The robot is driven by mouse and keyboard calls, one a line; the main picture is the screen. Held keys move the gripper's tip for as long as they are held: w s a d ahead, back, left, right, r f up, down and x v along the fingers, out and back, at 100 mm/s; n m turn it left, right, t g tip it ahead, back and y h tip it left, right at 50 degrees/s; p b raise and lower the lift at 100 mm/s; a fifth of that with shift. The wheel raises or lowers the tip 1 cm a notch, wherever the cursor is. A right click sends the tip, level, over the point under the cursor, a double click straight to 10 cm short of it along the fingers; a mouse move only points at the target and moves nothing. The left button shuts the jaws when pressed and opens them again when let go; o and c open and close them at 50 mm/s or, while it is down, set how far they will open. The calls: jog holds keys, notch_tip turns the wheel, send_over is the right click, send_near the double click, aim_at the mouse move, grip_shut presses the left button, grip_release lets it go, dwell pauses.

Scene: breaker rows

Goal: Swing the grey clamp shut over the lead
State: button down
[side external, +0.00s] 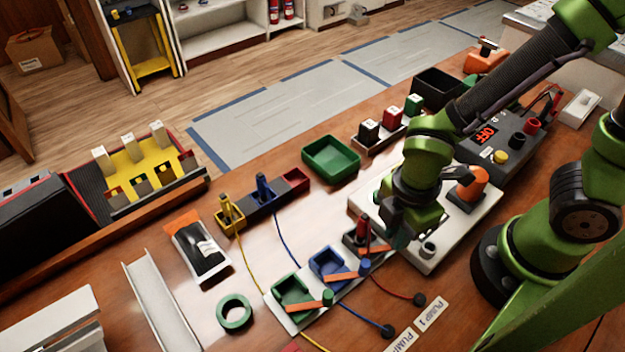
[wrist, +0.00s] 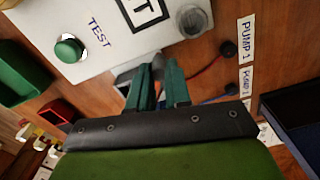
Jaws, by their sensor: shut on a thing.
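The grey clamp sits at the right end of the white clamp strip (side external: 312,307). Its grey cradle (side external: 352,240) has the red lead's plug (side external: 362,226) standing in it, and its orange bar (side external: 379,249) reaches right toward my fingers. My gripper (side external: 398,236) is low at that bar's end, shut on the grey clamp; the gripped part is mostly hidden. In the wrist view, my gripper's teal fingers (wrist: 157,88) have a grey part (wrist: 125,80) beside them. The red lead (side external: 392,290) runs along the table to a black end.
The blue clamp (side external: 325,265) and green clamp (side external: 290,292) stand left of it, both cradles empty. Blue (side external: 263,188) and yellow (side external: 226,208) plugs stand in a rack. A white test panel (side external: 450,245) lies close on the right. A green tray (side external: 331,158) stands behind.

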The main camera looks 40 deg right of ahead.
jog(key=shift+m, duration=0.3)
jog(key=m, duration=0.2)
jog(key=s+a+m, duration=0.1)
jog(key=m, duration=0.2)
jog(key=shift+s+a, duration=0.1)
jog(key=shift+a, duration=0.05)
jog(key=m, duration=0.1)
jog(key=a+m, duration=0.1)
jog(key=m, duration=0.1)
jog(key=shift+s+m, duration=0.2)
jog(key=shift+m, duration=0.1)
jog(key=shift+a+m, duration=0.25)
jog(key=shift+m, duration=0.45)
jog(key=shift+a+m, duration=0.2)
jog(key=shift+m, duration=0.5)
jog(key=c, duration=1.1)
grip_release()
jog(key=shift+o, duration=0.2)
jog(key=shift+r, duration=0.1)
notch_tip(320, 180, up, 17)
